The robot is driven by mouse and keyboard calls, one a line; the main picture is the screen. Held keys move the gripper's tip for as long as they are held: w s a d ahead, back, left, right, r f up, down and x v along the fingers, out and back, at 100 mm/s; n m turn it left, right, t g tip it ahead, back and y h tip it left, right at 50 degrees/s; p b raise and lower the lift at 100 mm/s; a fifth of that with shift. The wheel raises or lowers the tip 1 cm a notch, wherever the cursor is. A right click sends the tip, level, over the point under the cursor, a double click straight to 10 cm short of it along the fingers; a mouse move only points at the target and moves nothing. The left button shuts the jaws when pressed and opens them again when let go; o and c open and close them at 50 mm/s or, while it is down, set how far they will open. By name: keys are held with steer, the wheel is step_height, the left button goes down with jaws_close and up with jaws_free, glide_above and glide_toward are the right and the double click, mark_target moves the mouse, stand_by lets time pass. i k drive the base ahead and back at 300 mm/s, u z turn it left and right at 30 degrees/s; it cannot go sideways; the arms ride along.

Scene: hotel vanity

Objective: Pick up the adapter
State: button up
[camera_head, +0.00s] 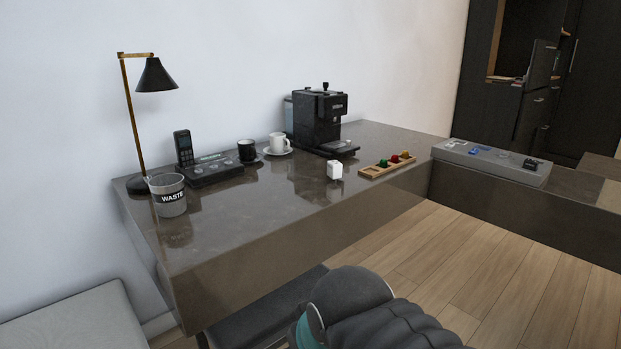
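A small white block that looks like the adapter (334,170) stands on the dark glossy vanity top (300,215), near its front edge. It is apart from the things around it, and no gripper is touching it. Part of my arm shows at the bottom middle, well in front of and below the block. My gripper's fingers are not in view.
A wooden tray (372,173) with colored items lies right of the block; a black coffee machine (318,122) stands behind. White cup (277,142), dark cup (246,150), phone (183,147), waste cup (168,206) and lamp (156,75) stand left. Grey box (480,166) lies far right.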

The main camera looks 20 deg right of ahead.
mark_target(335, 168)
steer(key=u, duration=0.45)
steer(key=k, duration=1.05)
steer(key=z, duration=0.3)
steer(key=i, duration=0.65)
steer(key=z, duration=0.8)
steer(key=i, duration=0.9)
steer(key=u, duration=0.2)
steer(key=k, duration=0.4)
